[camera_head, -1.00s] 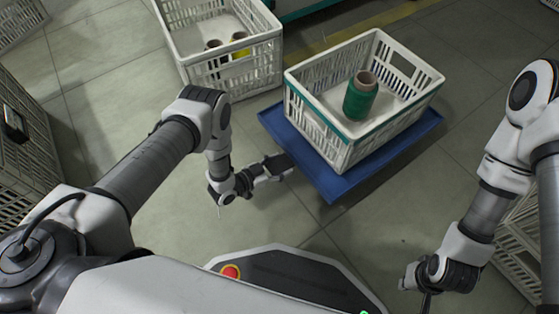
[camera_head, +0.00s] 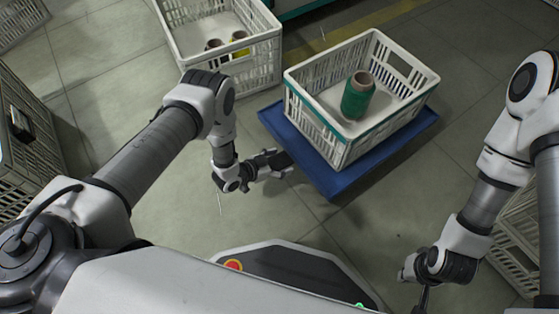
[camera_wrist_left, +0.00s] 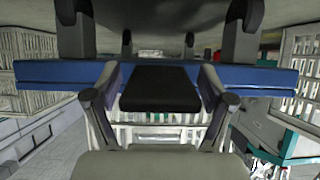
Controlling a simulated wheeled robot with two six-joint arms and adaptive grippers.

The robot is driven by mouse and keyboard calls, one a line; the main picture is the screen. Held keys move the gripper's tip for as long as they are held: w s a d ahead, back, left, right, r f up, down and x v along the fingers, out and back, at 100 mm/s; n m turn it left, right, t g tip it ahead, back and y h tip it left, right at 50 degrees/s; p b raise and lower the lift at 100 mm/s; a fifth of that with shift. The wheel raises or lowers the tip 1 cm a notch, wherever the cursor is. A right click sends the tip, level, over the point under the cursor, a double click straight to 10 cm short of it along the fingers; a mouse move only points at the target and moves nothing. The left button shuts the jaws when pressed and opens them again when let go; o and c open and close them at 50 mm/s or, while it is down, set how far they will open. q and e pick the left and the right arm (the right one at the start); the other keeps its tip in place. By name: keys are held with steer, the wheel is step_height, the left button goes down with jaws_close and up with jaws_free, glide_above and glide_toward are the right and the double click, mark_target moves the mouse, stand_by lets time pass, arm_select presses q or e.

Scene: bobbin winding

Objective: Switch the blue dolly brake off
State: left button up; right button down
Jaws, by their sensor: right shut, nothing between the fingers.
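The blue dolly (camera_head: 345,180) stands on the floor right of centre in the head view, carrying a white crate with a green stripe. Its blue edge (camera_wrist_left: 50,75) crosses the left wrist view, which looks upside down. A flat black pedal-like plate (camera_wrist_left: 160,88) sits at that edge. My left gripper (camera_head: 276,163) is low beside the dolly's left side. Its fingers (camera_wrist_left: 160,95) stand wide apart with the black plate between them; I cannot tell whether they touch it. My right gripper (camera_head: 424,300) is at the lower right, away from the dolly, shut and empty.
A green spool (camera_head: 357,96) stands in the white crate (camera_head: 300,108) on the dolly. Another white crate (camera_head: 262,68) behind holds a yellow spool and a dark spool. More crates stand at the left and lower right edges. The floor between the dolly and my base is clear.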

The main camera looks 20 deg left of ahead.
arm_select(q)
steer(key=v, duration=1.2)
stand_by(0.3)
step_height(320, 180, up, 8)
steer(key=w+d+g+y+p, duration=0.1)
steer(key=w+d+y+p, duration=0.1)
steer(key=d, duration=0.1)
steer(key=s+a+n+g+y, duration=0.3)
steer(key=s+a+n+g, duration=0.1)
steer(key=s, duration=0.7)
steer(key=s+a+n+g+y, duration=0.3)
steer(key=s+n+g, duration=0.15)
steer(key=s, duration=0.55)
step_height(320, 180, up, 38)
steer(key=p, duration=3.8)
